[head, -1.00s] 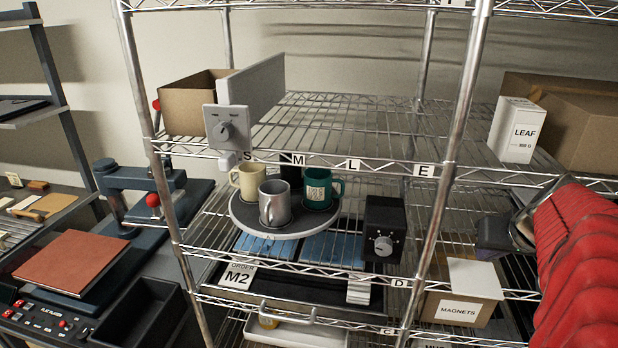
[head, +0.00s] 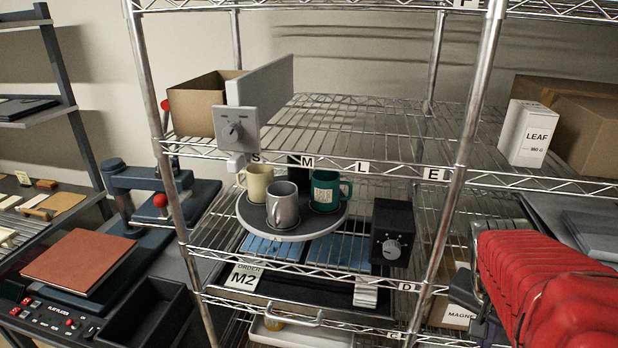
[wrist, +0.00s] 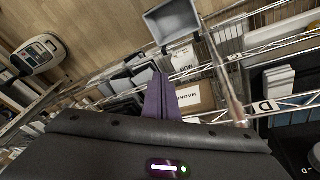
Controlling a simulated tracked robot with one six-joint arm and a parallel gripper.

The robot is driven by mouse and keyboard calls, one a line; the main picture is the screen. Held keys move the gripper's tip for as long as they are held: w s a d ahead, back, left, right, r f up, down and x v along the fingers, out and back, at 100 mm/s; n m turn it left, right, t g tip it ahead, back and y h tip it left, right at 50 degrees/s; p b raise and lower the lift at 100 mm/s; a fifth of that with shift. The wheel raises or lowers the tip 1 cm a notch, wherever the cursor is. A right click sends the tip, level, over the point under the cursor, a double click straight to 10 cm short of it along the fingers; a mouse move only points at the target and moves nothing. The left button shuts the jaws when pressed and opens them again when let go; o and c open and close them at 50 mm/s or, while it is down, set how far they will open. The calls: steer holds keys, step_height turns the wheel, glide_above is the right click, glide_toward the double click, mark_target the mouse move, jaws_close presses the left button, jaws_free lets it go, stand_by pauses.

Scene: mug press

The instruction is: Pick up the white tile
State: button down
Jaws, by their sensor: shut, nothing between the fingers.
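I cannot tell for sure which thing is the white tile. A small stack of white slabs (head: 366,292) lies at the front of the lower shelf by the D label. White slabs also show in the wrist view (wrist: 279,82), near the D label. Small pale pieces (head: 10,202) lie on the left bench. My gripper (wrist: 160,78) shows its purple fingers together and empty in the wrist view, over the lower shelving, apart from the white slabs. In the head view my red-sleeved arm (head: 550,290) is at the right and hides most of the gripper.
A round turntable (head: 290,232) holds cream, grey and green mugs. A black dial box (head: 392,232) stands beside it. Wire shelves and a post (head: 462,150) lie between my arm and the white slabs. A MAGNETS box (wrist: 190,97) is near my fingers. A grey bin (wrist: 172,20) shows beyond.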

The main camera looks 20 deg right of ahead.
steer(key=w+a+r+n+t+y, duration=0.1)
steer(key=a+n, duration=0.5)
steer(key=a, duration=0.7)
steer(key=w+a+r+n+t+y, duration=0.2)
steer(key=w+a+r+n+t, duration=0.2)
steer(key=a, duration=1)
steer(key=w+r+n, duration=0.1)
steer(key=n, duration=0.2)
steer(key=shift+a+t, duration=0.25)
steer(key=shift+t, duration=0.05)
steer(key=c, duration=2.4)
jaws_free()
steer(key=shift+r, duration=0.1)
steer(key=shift+c, duration=0.2)
